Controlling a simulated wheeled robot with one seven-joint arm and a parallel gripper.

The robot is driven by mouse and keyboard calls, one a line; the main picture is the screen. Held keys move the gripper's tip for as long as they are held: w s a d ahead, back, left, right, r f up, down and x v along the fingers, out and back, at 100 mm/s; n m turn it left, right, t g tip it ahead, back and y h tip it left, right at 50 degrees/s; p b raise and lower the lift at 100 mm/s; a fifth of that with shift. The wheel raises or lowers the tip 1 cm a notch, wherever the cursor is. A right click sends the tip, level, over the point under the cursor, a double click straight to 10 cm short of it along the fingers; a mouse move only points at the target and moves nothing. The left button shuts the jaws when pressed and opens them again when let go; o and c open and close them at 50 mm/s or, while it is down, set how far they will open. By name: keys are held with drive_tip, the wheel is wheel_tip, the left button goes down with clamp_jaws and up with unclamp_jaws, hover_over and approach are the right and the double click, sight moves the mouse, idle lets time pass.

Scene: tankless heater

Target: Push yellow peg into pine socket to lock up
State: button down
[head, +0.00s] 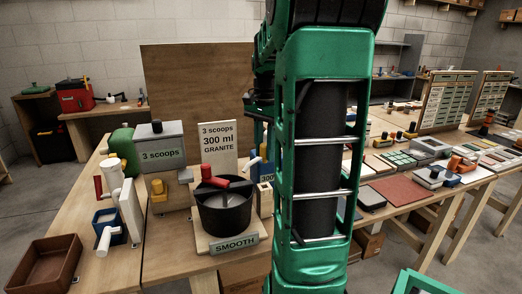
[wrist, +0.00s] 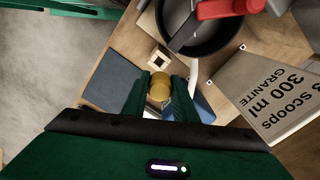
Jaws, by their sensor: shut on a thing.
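The yellow peg (wrist: 160,88) is between the fingers of my gripper (wrist: 161,97) in the wrist view, and the gripper is shut on it. The peg's lower end is not clearly visible. The pine socket (wrist: 159,57) is a small pale wood block with a square opening, just above the peg in the wrist picture. The peg appears apart from the opening, but I cannot tell the height between them. In the head view a pale wood block (head: 265,199) stands right of the black pot and seems to be this socket. My green arm hides the gripper and peg there.
The black pot (head: 222,213) with a red handle (head: 207,172) stands close by, beside the granite sign (head: 217,146). In the wrist view a dark flat panel (wrist: 112,80) lies left of the socket and a blue object (wrist: 204,107) lies right of the fingers.

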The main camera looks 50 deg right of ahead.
sight(265, 162)
drive_tip(key=shift+f, duration=0.1)
drive_tip(key=shift+f, duration=2.4)
drive_tip(key=shift+s, duration=0.15)
drive_tip(key=shift+f, duration=0.15)
drive_tip(key=shift+f, duration=1.5)
drive_tip(key=shift+f, duration=1.1)
idle(0.8)
